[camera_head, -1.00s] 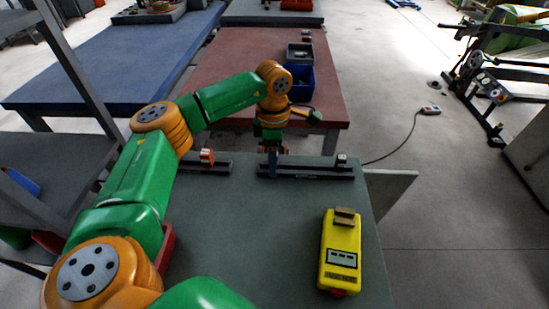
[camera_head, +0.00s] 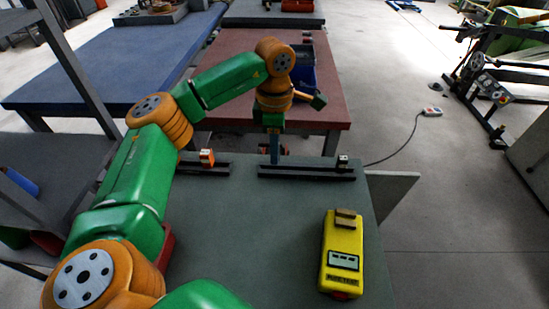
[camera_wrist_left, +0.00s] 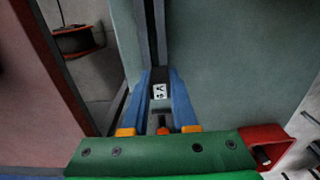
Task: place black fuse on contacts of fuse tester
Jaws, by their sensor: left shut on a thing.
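My left gripper (camera_head: 274,158) points down just above the right dark rail (camera_head: 310,173) at the far part of the bench. In the left wrist view its blue fingers (camera_wrist_left: 160,78) are shut on a small piece with a white marked face, which I take to be the black fuse (camera_wrist_left: 160,91). Its body is mostly hidden between the fingers. The yellow fuse tester (camera_head: 341,245) lies at the front right of the bench, with tan contacts (camera_head: 345,217) at its far end and nothing on them. My right gripper is not in view.
A dark block with a white mark (camera_head: 343,160) sits at the right end of the right rail. An orange piece (camera_head: 207,156) sits on the left rail (camera_head: 215,170). The bench (camera_head: 250,235) is clear between the rails and the tester. A reddish table (camera_head: 220,85) stands behind.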

